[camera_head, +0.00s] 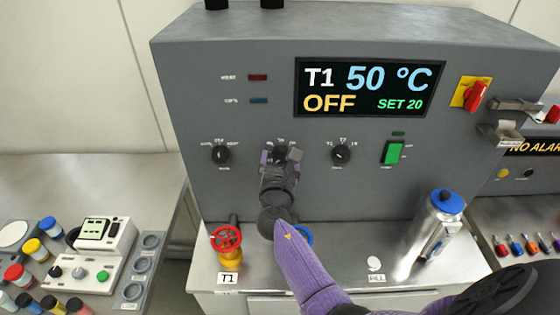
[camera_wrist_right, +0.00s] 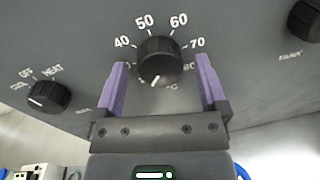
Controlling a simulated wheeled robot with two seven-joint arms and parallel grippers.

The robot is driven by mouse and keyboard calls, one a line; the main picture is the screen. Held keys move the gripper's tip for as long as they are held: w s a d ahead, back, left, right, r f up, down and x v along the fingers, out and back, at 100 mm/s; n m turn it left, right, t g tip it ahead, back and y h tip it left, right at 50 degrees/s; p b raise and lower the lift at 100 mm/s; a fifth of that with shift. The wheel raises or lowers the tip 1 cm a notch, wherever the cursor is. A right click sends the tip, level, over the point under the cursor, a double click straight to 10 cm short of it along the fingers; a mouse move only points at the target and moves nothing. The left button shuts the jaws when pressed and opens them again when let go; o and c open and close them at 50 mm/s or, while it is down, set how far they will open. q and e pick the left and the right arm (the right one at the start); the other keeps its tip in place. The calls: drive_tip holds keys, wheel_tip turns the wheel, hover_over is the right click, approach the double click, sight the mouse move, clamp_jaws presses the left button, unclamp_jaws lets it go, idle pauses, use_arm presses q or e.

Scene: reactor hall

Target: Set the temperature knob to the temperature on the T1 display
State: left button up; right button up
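The T1 display (camera_head: 369,88) on the grey panel reads T1 50 °C, OFF and SET 20. The black temperature knob (camera_wrist_right: 159,58) has 40, 50, 60 and 70 legible around its top. Its white mark points down and slightly left. My right gripper (camera_head: 280,155) is in front of this knob and hides most of it in the head view. In the right wrist view its purple fingers (camera_wrist_right: 162,85) are open, one on each side of the knob's lower part, with gaps between them and the knob. My left gripper is not in view.
A COOL/OFF/HEAT knob (camera_head: 221,154) is left of my right gripper, a tank selector knob (camera_head: 341,154) right. A green switch (camera_head: 394,152) and red switch (camera_head: 475,97) are further right. Below are a red valve wheel (camera_head: 226,239) and a blue-capped metal canister (camera_head: 439,225).

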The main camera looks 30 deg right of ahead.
clamp_jaws()
